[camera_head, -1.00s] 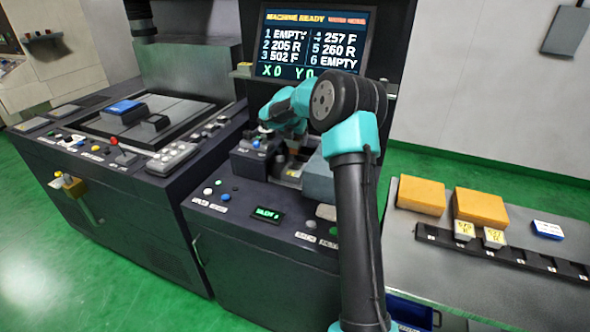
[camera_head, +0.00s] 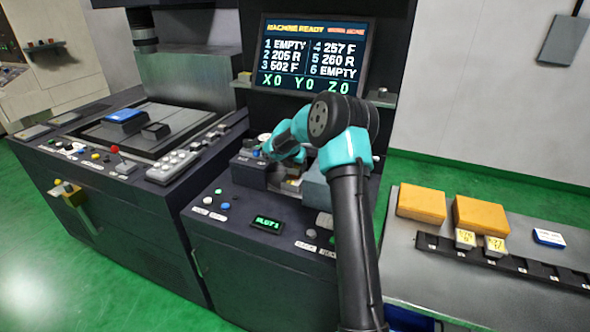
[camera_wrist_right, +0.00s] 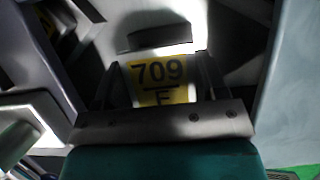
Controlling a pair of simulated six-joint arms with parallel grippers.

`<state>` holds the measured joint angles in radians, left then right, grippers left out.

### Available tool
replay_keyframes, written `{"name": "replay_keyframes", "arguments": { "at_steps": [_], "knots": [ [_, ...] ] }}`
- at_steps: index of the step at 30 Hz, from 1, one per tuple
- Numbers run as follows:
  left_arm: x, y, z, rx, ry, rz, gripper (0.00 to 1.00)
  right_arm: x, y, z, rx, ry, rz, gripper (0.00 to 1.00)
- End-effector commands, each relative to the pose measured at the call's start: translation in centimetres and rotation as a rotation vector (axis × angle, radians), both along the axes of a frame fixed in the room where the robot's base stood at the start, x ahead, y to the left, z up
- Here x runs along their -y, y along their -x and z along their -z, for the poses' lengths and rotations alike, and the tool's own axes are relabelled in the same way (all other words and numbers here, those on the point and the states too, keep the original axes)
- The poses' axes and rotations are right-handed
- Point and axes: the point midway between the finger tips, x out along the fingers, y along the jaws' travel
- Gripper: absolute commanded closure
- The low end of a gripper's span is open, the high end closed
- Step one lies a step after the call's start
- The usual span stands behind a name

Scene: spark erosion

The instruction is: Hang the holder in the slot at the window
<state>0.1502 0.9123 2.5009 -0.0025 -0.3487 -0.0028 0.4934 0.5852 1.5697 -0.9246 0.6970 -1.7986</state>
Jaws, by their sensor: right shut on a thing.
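The holder (camera_wrist_right: 160,80), pale with a yellow label reading 709 F, is between the jaws of my right gripper (camera_wrist_right: 157,92) in the right wrist view. The jaws are shut on it. In the head view my right gripper (camera_head: 290,170) is down in the window, the gap between a dark block and a grey-blue block at the front of the machine. The arm partly hides it. A small display (camera_head: 267,224) below the window reads SLOT 1. The slot itself and the holder's lower end are hidden. My left gripper is not in view.
The big screen (camera_head: 312,62) lists places 1 and 6 as EMPTY. At the right, a grey bench (camera_head: 400,250) bears orange blocks (camera_head: 422,203), a dark rack (camera_head: 505,262) with two yellow-labelled holders, and a blue-white box (camera_head: 548,237). Blocks stand close on both sides of the gripper.

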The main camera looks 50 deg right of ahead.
Motion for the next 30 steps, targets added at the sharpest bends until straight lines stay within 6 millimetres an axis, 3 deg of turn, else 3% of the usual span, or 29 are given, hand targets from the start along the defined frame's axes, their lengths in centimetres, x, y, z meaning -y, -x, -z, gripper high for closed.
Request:
{"name": "replay_keyframes", "arguments": {
  "at_steps": [4,17,18,25,30],
  "knots": [
    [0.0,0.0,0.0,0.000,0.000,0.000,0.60,0.1,0.0,1.4,0.001,0.001,0.000,0.85],
    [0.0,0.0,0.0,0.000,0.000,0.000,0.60,0.0,0.0,1.8,0.002,0.000,0.000,0.85],
    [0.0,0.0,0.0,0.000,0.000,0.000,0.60,0.0,0.0,1.9,0.001,0.000,0.001,0.30],
    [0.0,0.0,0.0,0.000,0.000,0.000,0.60,0.0,0.0,1.9,0.001,0.000,0.001,0.09],
    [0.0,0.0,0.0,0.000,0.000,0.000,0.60,0.0,0.0,1.9,0.001,0.000,0.001,0.09]
  ]
}}
